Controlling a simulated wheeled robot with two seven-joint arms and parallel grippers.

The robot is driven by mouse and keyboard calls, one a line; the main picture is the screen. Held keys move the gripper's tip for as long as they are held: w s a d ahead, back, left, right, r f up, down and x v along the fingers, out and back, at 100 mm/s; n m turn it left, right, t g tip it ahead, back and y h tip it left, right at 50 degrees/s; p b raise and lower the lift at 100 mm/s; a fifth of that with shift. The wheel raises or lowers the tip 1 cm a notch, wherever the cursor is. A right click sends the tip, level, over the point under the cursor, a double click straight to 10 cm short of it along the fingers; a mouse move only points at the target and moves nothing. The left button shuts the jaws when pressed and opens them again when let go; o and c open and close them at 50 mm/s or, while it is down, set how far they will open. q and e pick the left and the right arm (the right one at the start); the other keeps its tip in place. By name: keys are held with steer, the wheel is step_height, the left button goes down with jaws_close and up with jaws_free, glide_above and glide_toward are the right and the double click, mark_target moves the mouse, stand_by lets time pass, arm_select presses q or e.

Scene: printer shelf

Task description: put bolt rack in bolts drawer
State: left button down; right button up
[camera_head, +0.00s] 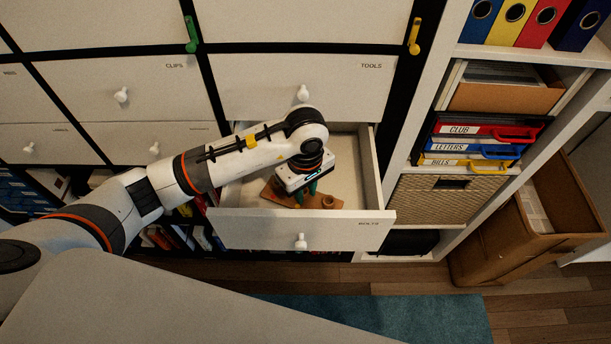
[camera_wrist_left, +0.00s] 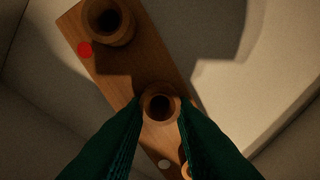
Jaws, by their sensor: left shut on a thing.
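The bolts drawer (camera_head: 300,232) is pulled open below the tools drawer, its front label reading BOLTS. The bolt rack (camera_head: 272,197), a brown wooden board with round wooden cups, is inside the open drawer, toward its left side. My left gripper (camera_head: 308,193) reaches down into the drawer. In the left wrist view, its green fingers (camera_wrist_left: 160,125) are shut on a wooden cup of the rack (camera_wrist_left: 130,62). A second, larger cup and a red dot show at the rack's upper end; a white dot shows between the fingers. I cannot tell whether the rack touches the drawer floor. My right gripper is not in view.
The tools drawer (camera_head: 300,88) and clips drawer (camera_head: 120,100) are shut. A shelf with labelled trays (camera_head: 478,145) and a wicker basket (camera_head: 445,205) stands at the right, with a brown bin (camera_head: 530,225) beside it. Bare drawer floor (camera_head: 348,165) lies right of the gripper.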

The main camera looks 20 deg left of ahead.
arm_select(q)
steer(key=w, duration=0.1)
steer(key=w+a+p, duration=0.1)
steer(key=w, duration=0.1)
steer(key=shift+w+f, duration=0.1)
steer(key=shift+w, duration=0.15)
steer(key=shift+f, duration=0.45)
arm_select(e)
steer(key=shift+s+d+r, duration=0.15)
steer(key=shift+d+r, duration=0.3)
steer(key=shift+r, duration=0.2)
arm_select(q)
steer(key=shift+f, duration=0.1)
steer(key=c, duration=1.2)
jaws_free()
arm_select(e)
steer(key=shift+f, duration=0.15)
